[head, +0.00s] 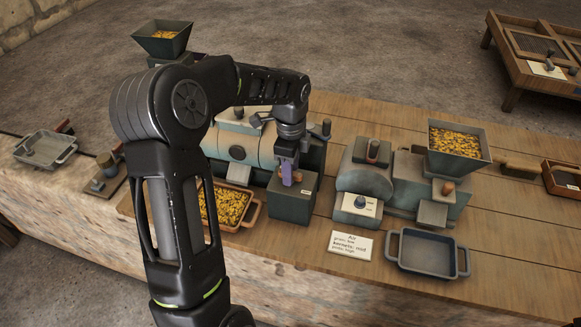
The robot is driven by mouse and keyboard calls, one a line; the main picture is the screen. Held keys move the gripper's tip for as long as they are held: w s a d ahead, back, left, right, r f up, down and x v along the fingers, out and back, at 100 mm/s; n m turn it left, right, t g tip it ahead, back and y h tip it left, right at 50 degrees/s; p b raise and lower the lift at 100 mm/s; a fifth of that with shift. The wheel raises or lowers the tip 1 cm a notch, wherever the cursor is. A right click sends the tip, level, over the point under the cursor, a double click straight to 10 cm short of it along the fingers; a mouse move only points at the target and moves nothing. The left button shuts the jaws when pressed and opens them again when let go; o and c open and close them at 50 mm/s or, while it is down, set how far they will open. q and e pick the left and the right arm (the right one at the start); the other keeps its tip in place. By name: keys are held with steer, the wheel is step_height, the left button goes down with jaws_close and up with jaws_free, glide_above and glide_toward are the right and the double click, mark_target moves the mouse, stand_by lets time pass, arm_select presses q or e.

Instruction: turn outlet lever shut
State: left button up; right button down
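The left machine (237,151) has a rounded grey body, partly hidden behind my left arm. Beside it stands a dark grey box (291,205) with a small brown piece on top. My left gripper (288,177) points down at the top of this box, its purple finger by the brown piece. I cannot tell whether it touches or grips it. No outlet lever shows clearly on the left machine. The right machine (413,185) has a small brown knob (447,188) above its grey spout. My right gripper is not in view.
A tray of yellow grain (226,207) stands left of the dark box. An empty blue-grey tray (427,254) stands before the right machine, near a white label card (350,245). A grain-filled hopper (457,142) tops the right machine. The bench's front right is clear.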

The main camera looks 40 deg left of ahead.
arm_select(q)
steer(key=shift+c, duration=0.2)
jaws_close()
stand_by(0.4)
